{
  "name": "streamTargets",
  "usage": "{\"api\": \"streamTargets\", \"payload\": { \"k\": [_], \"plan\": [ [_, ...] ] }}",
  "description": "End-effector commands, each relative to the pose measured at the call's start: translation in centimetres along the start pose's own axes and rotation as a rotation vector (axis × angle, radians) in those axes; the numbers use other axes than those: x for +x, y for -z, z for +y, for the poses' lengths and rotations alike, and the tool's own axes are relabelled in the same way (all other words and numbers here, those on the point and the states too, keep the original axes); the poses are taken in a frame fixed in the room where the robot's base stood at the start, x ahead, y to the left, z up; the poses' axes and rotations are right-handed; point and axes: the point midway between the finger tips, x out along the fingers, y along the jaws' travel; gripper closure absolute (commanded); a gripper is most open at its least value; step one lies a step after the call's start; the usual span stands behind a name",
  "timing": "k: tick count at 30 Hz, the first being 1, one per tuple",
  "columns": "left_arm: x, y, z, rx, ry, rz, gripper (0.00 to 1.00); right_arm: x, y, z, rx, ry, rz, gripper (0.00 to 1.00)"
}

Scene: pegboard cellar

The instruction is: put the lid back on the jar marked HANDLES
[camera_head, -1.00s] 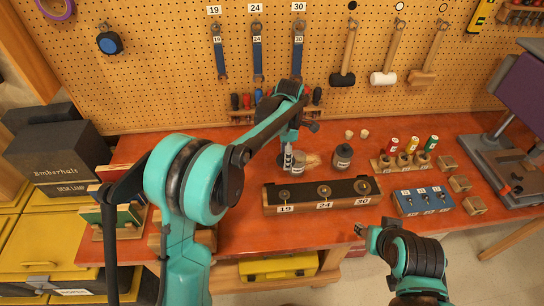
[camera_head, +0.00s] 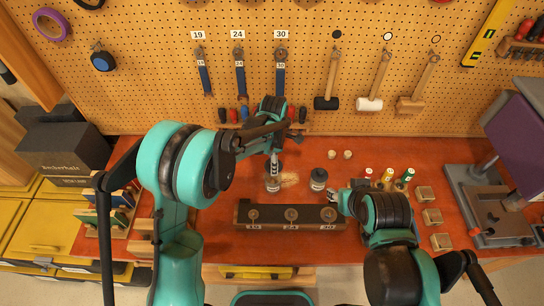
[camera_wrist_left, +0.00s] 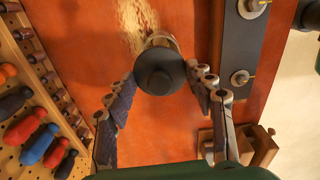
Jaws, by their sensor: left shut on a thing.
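My left gripper (camera_head: 274,158) points down at the jars near the back of the bench. In the left wrist view its two fingers (camera_wrist_left: 163,80) close on a dark round lid (camera_wrist_left: 158,72). Below the lid the pale rim of a jar (camera_wrist_left: 162,38) shows; whether lid and rim touch I cannot tell. In the head view a clear jar with a label (camera_head: 273,185) stands under the left gripper. A dark jar with a label (camera_head: 318,180) stands to its right. The labels are too small to read. My right gripper (camera_head: 334,196) is near the dark jar; its fingers are unclear.
Pale shavings (camera_head: 290,180) lie beside the clear jar. A drill-press-like machine (camera_head: 490,205) is at far right.

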Motion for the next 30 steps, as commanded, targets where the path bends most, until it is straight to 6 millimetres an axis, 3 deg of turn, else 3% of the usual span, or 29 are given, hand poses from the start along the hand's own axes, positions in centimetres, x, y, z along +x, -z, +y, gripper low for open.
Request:
{"api": "streamTargets", "payload": {
  "k": [18,30],
  "plan": [
    [5.7,0.0,0.0,-0.001,0.0,0.0,0.7,3.0,-2.1,0.0,0.0,0.0,0.0,0.6],
    [6.1,0.0,0.0,-0.001,0.0,0.0,0.7,3.2,-2.3,0.0,0.0,0.0,0.0,0.6]
  ]
}}
